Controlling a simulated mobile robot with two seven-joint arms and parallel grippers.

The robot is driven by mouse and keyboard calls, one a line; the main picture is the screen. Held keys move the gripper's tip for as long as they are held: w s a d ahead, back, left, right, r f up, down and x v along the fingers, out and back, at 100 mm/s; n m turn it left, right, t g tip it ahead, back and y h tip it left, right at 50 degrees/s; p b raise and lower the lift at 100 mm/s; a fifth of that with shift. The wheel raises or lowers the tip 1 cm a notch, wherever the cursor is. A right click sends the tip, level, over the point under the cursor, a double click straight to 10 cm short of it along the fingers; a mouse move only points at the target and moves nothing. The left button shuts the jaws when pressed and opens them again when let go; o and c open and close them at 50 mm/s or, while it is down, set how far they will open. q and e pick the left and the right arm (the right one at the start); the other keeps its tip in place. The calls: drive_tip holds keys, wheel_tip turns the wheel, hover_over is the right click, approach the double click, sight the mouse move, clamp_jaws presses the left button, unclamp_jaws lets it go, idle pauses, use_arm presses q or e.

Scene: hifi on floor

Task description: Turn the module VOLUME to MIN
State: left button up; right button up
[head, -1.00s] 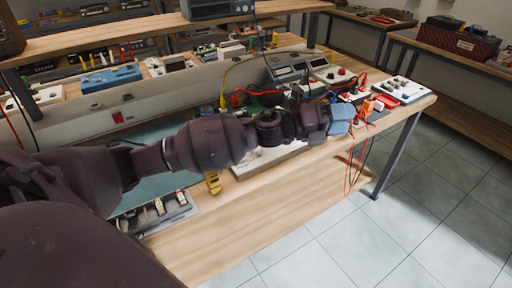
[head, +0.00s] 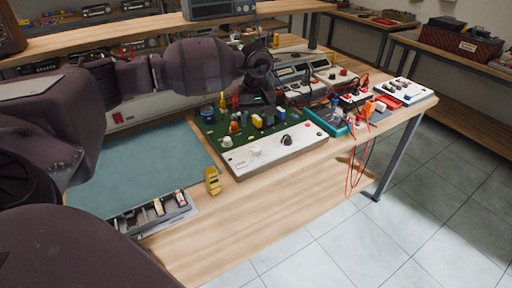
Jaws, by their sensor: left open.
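The module is a green circuit board (head: 210,130) with a white front panel (head: 270,155) on the wooden bench. The panel carries a black knob (head: 287,140), pale knobs (head: 255,151) and a small red part. Their labels are too small to read, so I cannot tell which is VOLUME. My left gripper (head: 258,110) is over the back of the board, pointing down, behind the panel and apart from the knobs. It is open; its fingertips are hard to tell from the board's parts. My right gripper is not in view.
A teal mat (head: 140,170) lies left of the module. A yellow part (head: 212,181) and a grey tray (head: 165,212) sit in front. A teal box (head: 325,119), meters and red leads crowd the right.

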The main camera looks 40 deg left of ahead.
sight(256, 148)
use_arm(q)
wheel_tip(256, 148, down, 11)
drive_tip(key=shift+r+b, duration=0.1)
drive_tip(key=shift+b, duration=0.25)
idle(0.3)
drive_tip(key=c, duration=0.9)
